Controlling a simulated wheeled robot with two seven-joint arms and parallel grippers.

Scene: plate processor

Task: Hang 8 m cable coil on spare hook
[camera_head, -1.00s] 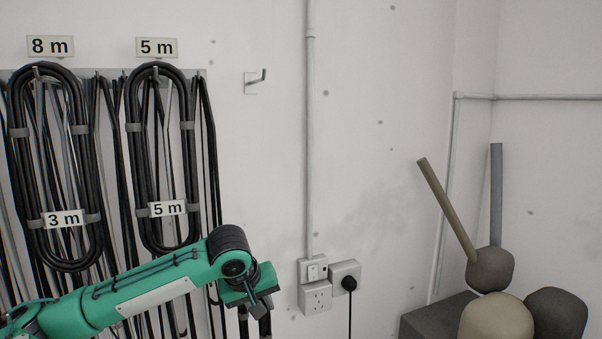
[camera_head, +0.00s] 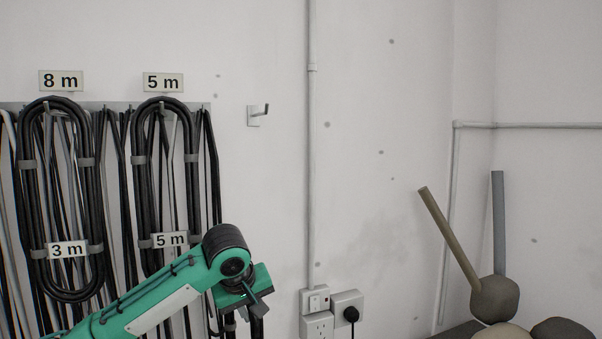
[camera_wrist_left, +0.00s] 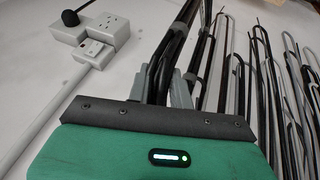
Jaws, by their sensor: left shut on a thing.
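My left gripper (camera_head: 256,299) is in front of the wall, below and slightly left of the empty spare hook (camera_head: 257,115). In the left wrist view its fingers (camera_wrist_left: 162,88) are shut on a black cable coil (camera_wrist_left: 158,65). Black strands of it show under the gripper in the head view (camera_head: 257,326); its tag is not visible. Under the "8 m" sign (camera_head: 61,81) hangs a black coil (camera_head: 97,200) tagged "3 m". Under the "5 m" sign (camera_head: 163,82) hangs a coil (camera_head: 187,190) tagged "5 m". My right gripper is not in view.
Several loose cables (camera_wrist_left: 255,85) hang close beside the held coil. A vertical conduit (camera_head: 312,180) runs right of the hook, down to sockets (camera_head: 317,325) with a black plug (camera_head: 351,314). Wall around the hook is clear. Rounded objects with rods (camera_head: 495,298) stand at right.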

